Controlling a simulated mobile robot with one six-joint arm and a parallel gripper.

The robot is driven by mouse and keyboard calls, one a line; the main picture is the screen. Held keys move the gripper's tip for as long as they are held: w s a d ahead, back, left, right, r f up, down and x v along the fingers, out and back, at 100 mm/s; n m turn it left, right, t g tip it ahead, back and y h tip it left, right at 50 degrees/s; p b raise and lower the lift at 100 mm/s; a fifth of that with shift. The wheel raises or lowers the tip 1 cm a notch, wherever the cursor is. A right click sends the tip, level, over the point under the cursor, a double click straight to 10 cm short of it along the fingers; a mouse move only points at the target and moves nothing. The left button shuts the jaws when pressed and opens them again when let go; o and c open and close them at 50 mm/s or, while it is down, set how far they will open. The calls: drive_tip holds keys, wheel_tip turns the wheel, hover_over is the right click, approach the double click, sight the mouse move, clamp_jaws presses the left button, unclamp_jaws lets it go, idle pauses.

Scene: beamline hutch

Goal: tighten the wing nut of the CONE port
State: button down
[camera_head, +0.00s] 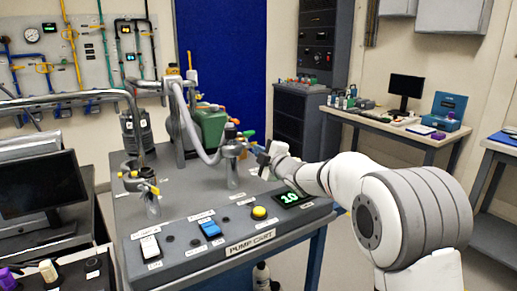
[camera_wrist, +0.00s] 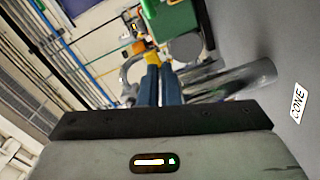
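In the head view, my gripper (camera_head: 263,160) is beside a metal port post (camera_head: 231,172) on the cart top, on its right side. The wrist view shows a CONE label (camera_wrist: 298,103) on the grey surface and a shiny metal tube (camera_wrist: 240,80) beside it. My gripper's two blue fingers (camera_wrist: 160,72) are close together, with a narrow gap, and partly cover the tube's end. A small yellow part (camera_wrist: 153,57) shows at the fingertips; I cannot tell if it is the wing nut or if the fingers touch it. Any grip is hidden.
The pump cart (camera_head: 190,215) carries another port with a yellow part (camera_head: 152,188) at the left, a hose (camera_head: 190,125) and a green pump body (camera_head: 211,130). Front controls include a yellow button (camera_head: 259,212) and a green-digit display (camera_head: 290,199). A monitor (camera_head: 40,190) stands left.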

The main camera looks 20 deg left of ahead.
drive_tip(key=shift+f+m, duration=0.2)
drive_tip(key=shift+m, duration=0.5)
drive_tip(key=shift+f, duration=0.1)
drive_tip(key=c, duration=1.9)
unclamp_jaws()
drive_tip(key=shift+d, duration=0.1)
drive_tip(key=v, duration=0.7)
drive_tip(key=shift+s+d, duration=0.25)
